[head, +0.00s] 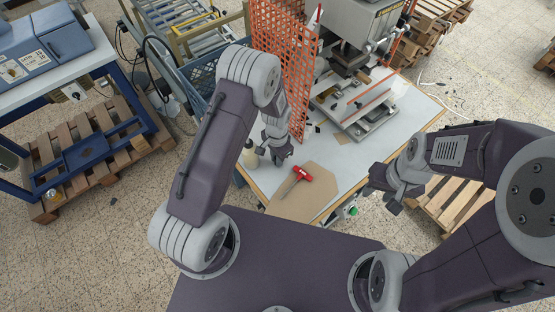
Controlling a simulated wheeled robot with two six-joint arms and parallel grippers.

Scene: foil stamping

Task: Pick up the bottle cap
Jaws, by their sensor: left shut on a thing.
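My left gripper (278,158) is low over the left part of the white worktable (345,160). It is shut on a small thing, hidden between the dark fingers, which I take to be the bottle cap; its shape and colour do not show. A small cream bottle (250,157) stands at the table's left edge, just left of the gripper and partly behind my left arm. Its top is too small to make out. My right gripper (381,199) is off the table's right front side, empty, with its fingers apart.
A red-handled tool (298,180) lies on a brown board (308,197) in front of the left gripper. An orange perforated panel (283,70) and the stamping press (362,100) stand behind. A blue crate (200,80) is at the back left.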

